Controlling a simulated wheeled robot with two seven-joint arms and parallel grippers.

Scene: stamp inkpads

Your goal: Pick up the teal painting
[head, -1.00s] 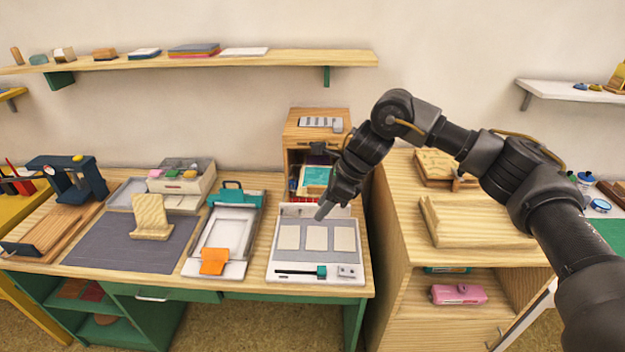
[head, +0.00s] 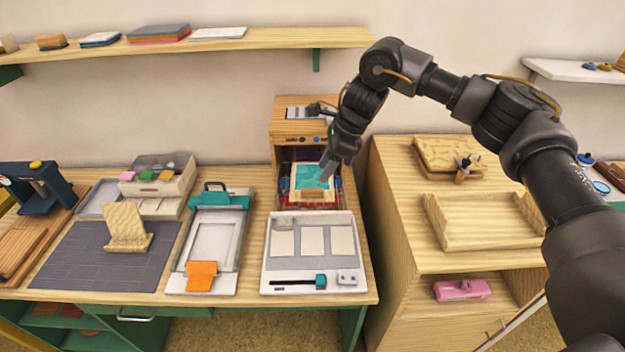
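The teal painting (head: 309,177) lies in the open front of a small wooden cabinet (head: 292,131) at the back of the desk. It has a pale border below its teal area. My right gripper (head: 326,174) points down at the painting's right side, over or beside it. I cannot tell whether it touches the painting, and its fingers are too small and dark to read as open or shut. My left gripper is not in view.
A white board with three pale cards (head: 315,282) lies in front of the cabinet. A teal-clamped frame (head: 212,245) lies to its left. A wooden side cabinet with a tray (head: 480,250) stands at right. A wall shelf (head: 190,45) runs above.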

